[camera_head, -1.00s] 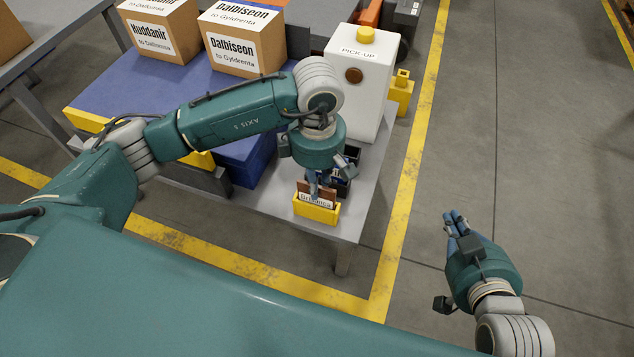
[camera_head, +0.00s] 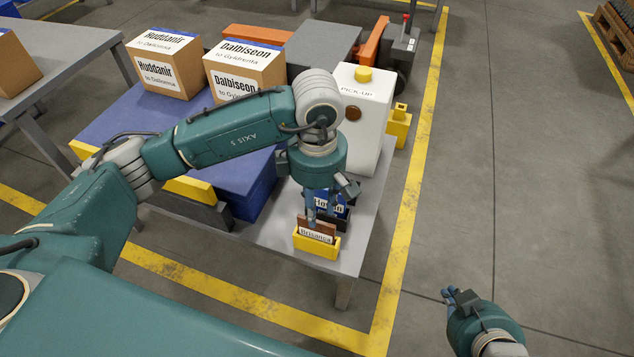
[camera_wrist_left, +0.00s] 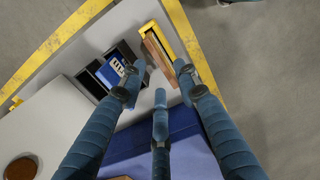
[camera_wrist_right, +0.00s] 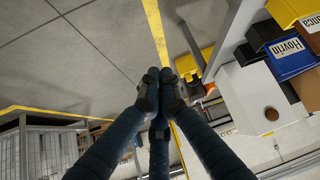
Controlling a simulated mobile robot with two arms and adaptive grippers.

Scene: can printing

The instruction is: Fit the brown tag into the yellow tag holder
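The brown tag (camera_head: 318,228), with a white label reading "Brisanca", stands in the yellow tag holder (camera_head: 317,247) at the table's near corner. In the left wrist view the brown tag (camera_wrist_left: 158,54) sits along the slot of the yellow holder (camera_wrist_left: 181,30). I cannot tell whether it is fully seated. My left gripper (camera_head: 324,208) is just above and behind the tag. Its fingers are spread in the left wrist view (camera_wrist_left: 158,80), with nothing between them. My right gripper (camera_head: 452,296) is off to the right over the floor, its fingers together and empty (camera_wrist_right: 158,88).
A blue tag (camera_head: 329,200) in a dark holder stands right behind the yellow holder. The white pick-up box (camera_head: 372,110) is further back on the grey table (camera_head: 365,215). Boxes (camera_head: 245,72) stand at the back left.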

